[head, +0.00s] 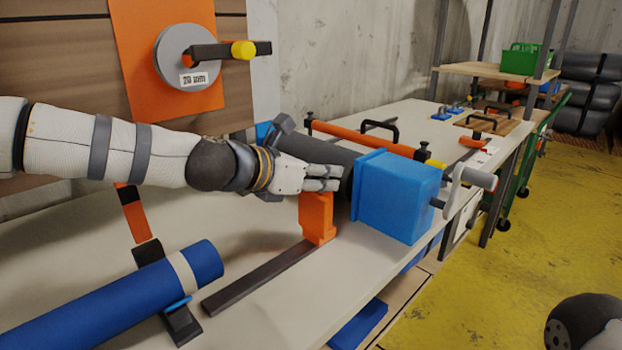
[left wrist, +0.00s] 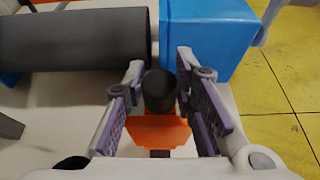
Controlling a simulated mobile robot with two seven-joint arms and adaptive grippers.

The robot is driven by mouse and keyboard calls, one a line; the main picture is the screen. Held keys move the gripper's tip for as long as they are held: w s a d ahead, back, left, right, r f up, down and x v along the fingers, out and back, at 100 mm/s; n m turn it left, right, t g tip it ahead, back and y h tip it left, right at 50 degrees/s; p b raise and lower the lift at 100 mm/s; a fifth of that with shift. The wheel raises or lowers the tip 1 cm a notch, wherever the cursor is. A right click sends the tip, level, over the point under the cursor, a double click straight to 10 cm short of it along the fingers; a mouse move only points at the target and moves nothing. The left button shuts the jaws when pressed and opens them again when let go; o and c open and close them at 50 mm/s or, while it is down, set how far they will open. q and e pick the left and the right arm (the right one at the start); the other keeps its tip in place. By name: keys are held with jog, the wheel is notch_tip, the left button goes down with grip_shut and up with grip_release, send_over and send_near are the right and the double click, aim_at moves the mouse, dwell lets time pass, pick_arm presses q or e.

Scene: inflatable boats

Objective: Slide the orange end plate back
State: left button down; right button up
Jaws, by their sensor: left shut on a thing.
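The orange end plate (head: 317,218) is an upright block at the far end of a dark rail (head: 258,278) on the bench. It also shows in the left wrist view (left wrist: 158,133), with a dark round knob (left wrist: 160,92) at its top. My left gripper (head: 330,178) is directly over the plate. In the left wrist view its two purple-padded fingers (left wrist: 161,80) stand on either side of the knob and are shut on it. The knob is hidden by the gripper in the head view. My right gripper is not in view.
A blue box (head: 400,198) with a grey crank (head: 470,178) stands close right of the gripper, beside a dark roller (head: 325,150). A blue roll (head: 120,298) lies at the front left. An orange panel with a grey disc (head: 187,57) is behind.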

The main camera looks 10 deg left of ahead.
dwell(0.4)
pick_arm(q)
jog(key=c, duration=1.5)
grip_release()
jog(key=shift+w, duration=0.1)
jog(key=shift+o, duration=1)
jog(key=shift+w+d+f, duration=0.1)
jog(key=shift+w+d, duration=0.1)
jog(key=shift+s+a, duration=0.1)
jog(key=shift+s, duration=0.05)
jog(key=v, duration=1.2)
